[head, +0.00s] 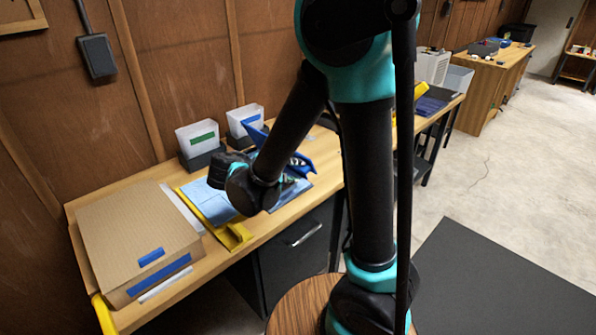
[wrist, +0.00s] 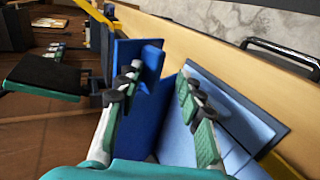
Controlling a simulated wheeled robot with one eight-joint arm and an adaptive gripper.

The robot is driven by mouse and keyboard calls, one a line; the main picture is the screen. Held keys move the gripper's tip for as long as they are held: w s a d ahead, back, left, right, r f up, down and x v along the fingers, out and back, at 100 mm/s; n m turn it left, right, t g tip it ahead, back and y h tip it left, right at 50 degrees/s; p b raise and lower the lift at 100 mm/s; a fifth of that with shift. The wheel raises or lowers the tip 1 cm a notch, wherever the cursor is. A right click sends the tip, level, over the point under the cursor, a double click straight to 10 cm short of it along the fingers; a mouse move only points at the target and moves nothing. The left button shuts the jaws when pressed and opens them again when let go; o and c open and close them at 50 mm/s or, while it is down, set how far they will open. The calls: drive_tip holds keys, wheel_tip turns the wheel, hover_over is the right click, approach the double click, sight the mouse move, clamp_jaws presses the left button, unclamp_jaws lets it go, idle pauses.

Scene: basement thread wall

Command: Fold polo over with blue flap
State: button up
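The light-blue polo (head: 208,199) lies on a folding board on the bench, partly hidden by my arm. The board's yellow flap (head: 232,236) is at the near left. A blue flap (head: 257,134) is tilted up behind my wrist; a raised blue panel (wrist: 128,52) also shows in the wrist view. Another blue panel (wrist: 237,108) lies lower at the right there, beside pale blue cloth (wrist: 180,138). My gripper (wrist: 160,78) has its fingers apart, the left one overlapping the raised panel. I cannot tell whether it touches. My arm hides much of the gripper in the head view.
A cardboard box (head: 140,235) with blue labels fills the bench's left end. Two white bins (head: 198,138) stand against the wall. A dark drawer cabinet (head: 297,250) is under the bench. Floor to the right is open, with a dark mat (head: 500,280).

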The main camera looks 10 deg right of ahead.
drive_tip(key=v, duration=0.9)
drive_tip(key=shift+a+r, duration=0.15)
drive_tip(key=shift+a, duration=0.1)
drive_tip(key=shift+s, duration=0.15)
